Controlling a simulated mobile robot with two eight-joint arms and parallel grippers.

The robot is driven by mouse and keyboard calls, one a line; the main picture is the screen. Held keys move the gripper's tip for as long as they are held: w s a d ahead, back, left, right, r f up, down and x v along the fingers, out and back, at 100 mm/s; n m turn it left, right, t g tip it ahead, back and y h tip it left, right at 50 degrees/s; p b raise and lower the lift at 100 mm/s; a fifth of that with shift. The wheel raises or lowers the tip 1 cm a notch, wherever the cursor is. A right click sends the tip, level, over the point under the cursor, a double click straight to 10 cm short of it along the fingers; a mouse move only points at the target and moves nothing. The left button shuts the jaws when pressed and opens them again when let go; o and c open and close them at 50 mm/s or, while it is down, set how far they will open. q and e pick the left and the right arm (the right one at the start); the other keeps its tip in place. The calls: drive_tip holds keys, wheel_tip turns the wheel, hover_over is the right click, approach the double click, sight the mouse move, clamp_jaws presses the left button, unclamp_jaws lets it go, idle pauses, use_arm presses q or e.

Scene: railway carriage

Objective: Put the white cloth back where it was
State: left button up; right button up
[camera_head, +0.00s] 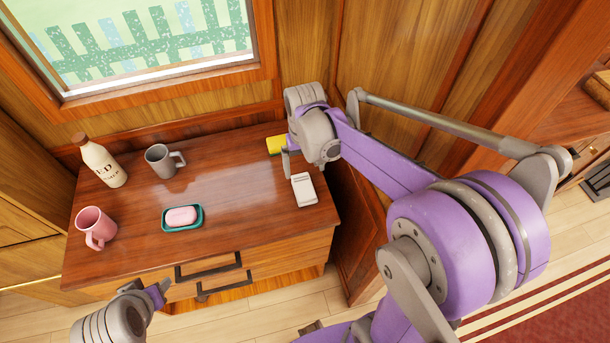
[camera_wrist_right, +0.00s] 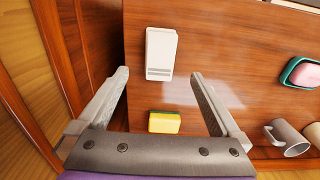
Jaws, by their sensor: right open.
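The white cloth (camera_head: 304,190) is a small folded pad lying flat near the right end of the wooden cabinet top. In the right wrist view the white cloth (camera_wrist_right: 160,52) has a grey band near one end and lies just beyond the fingertips. My right gripper (camera_head: 288,162) is above the back right of the top, beside the cloth. In its wrist view the right gripper (camera_wrist_right: 158,76) is open, with nothing between the fingers. My left gripper (camera_head: 157,292) is low in front of the cabinet; its fingers are too small to read.
A yellow sponge (camera_head: 276,145) lies behind the cloth, partly hidden by my right gripper. A teal dish with pink soap (camera_head: 181,216), a grey mug (camera_head: 163,161), a pink mug (camera_head: 95,227) and a bottle (camera_head: 104,164) stand further left. The cabinet top (camera_head: 240,205) is bare between soap and cloth.

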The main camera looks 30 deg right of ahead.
drive_tip(key=s+a+r+n+t, duration=0.1)
drive_tip(key=s+a+t, duration=0.2)
drive_tip(key=s, duration=0.3)
drive_tip(key=s+a+r+n+t, duration=0.1)
drive_tip(key=s+a+t, duration=0.2)
drive_tip(key=s, duration=0.3)
drive_tip(key=shift+s+a+n, duration=0.25)
drive_tip(key=shift+a+n, duration=0.05)
drive_tip(key=shift+a, duration=0.05)
